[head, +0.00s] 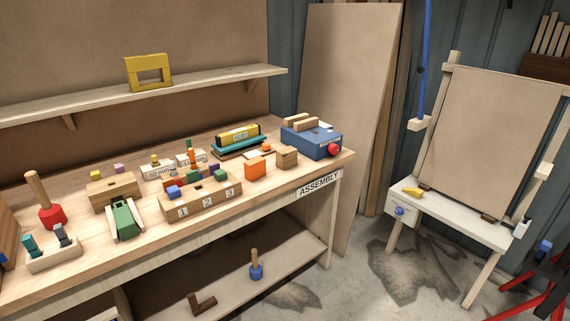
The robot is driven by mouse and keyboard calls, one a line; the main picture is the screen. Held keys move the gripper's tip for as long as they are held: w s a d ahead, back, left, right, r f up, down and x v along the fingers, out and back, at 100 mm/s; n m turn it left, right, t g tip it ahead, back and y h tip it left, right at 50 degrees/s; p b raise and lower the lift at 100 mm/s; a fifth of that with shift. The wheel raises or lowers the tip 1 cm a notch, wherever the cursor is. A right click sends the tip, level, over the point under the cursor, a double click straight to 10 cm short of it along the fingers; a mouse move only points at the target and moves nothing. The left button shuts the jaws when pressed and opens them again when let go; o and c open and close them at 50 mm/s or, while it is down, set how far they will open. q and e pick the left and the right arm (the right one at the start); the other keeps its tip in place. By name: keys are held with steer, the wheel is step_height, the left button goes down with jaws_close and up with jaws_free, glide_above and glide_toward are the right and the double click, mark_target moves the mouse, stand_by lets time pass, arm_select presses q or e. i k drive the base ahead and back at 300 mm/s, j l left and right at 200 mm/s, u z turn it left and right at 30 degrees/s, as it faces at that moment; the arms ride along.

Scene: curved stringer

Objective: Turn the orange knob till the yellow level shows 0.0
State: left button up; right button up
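The yellow level (240,134) lies on a teal base (238,146) at the back right of the workbench. It has a pale display on its side, too small to read. A small orange round part (265,149), which looks like the orange knob, sits at the front right of the base. Its turn position cannot be made out. Neither of my grippers shows in the head view.
A blue box (312,140) with a red knob (333,148) stands right of the level. An orange block (256,167) and a wooden block (287,157) stand in front. A numbered wooden tray (202,205) and several small items crowd the bench to the left.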

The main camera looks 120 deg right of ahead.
mark_target(265, 145)
steer(key=z, duration=3.8)
